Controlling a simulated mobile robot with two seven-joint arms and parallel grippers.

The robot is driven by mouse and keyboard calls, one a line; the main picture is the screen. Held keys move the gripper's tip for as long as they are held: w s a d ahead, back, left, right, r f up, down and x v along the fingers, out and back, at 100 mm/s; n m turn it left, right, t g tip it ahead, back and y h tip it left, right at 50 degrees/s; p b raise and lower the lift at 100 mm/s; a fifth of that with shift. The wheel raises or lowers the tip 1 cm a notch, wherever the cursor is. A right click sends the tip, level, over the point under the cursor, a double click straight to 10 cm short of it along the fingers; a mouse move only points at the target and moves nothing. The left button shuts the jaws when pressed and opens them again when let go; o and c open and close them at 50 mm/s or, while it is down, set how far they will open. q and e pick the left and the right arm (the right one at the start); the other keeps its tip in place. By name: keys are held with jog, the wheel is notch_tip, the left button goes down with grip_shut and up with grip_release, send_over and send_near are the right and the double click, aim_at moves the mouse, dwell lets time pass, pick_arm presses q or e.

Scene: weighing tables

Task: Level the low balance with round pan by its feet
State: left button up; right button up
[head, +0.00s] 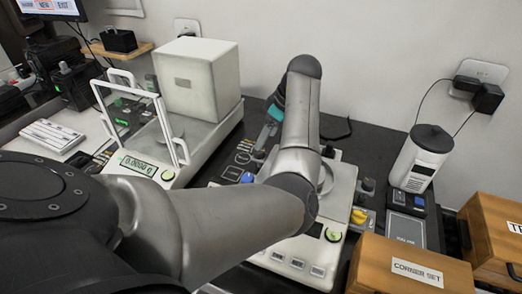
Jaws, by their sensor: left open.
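The low balance (345,190) is a white, flat instrument in the middle, with several buttons (298,264) and a green round key (333,235) at its front. Its round pan (326,178) shows only as a sliver, because my left arm crosses in front of it. A yellow part (358,216) shows beside its right edge, and a blue knob (247,178) shows at its left; I cannot tell surely which are feet. My left gripper (269,121) is open at the far left of the balance, partly behind my arm. Its fingertips are hard to make out. My right gripper is out of view.
A tall balance with a glass shield (143,118) stands left, its display reading about 0.0050 g. A white canister (421,158) stands right. A wooden box marked CORNER SET (408,266) lies front right, close to the low balance. A wall socket (480,75) has cables.

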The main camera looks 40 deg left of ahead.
aim_at(261, 151)
pick_arm(q)
jog(key=b+x, duration=0.1)
jog(key=x, duration=0.3)
jog(key=shift+f, duration=0.35)
jog(key=shift+a+f, duration=0.3)
jog(key=shift+f, duration=0.2)
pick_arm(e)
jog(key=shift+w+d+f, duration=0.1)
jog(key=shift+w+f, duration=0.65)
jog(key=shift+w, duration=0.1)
pick_arm(q)
jog(key=shift+c, duration=0.4)
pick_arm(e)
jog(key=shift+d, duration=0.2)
pick_arm(q)
jog(key=shift+c, duration=1.4)
jog(key=c, duration=0.8)
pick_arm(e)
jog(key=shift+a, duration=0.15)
